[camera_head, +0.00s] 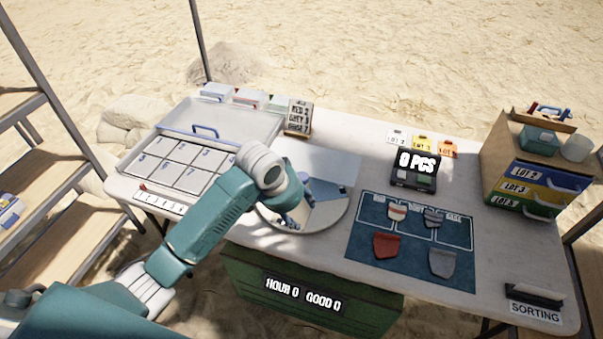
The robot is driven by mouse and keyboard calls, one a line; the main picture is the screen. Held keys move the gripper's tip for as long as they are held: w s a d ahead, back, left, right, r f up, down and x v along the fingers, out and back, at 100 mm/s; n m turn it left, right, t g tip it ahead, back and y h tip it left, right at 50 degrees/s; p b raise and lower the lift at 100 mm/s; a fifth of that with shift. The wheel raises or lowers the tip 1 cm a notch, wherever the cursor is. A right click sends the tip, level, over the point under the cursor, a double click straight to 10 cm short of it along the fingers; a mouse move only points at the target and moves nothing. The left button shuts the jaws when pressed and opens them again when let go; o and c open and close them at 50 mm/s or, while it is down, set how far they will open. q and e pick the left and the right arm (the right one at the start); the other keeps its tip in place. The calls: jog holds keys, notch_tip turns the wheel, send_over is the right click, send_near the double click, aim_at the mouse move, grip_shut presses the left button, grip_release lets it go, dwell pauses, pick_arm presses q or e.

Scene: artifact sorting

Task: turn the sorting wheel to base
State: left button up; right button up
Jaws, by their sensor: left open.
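The sorting wheel (330,215) is a round, pale disc with a blue section near its back, set in the middle of the white table. My left arm comes in from the left and covers the wheel's left part. My left gripper (293,218) is open over the left side of the wheel, pointing down. Its fingertips are small and partly hidden, so I cannot tell whether they touch the wheel. My right gripper is out of view.
A gridded tray (212,134) lies left of the wheel. A blue mat (411,265) with several shards lies to the right. A small counter display (414,172) stands behind the mat. Stacked lot boxes (490,160) fill the right end. A green crate (245,290) sits below the table.

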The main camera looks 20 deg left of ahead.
pick_arm(q)
send_near(302, 176)
jog(key=shift+n, duration=0.4)
jog(key=p+x, duration=0.1)
jog(key=x, duration=0.8)
jog(key=shift+c, duration=0.5)
jog(key=shift+r+y, duration=0.15)
jog(key=shift+y, duration=0.15)
grip_shut()
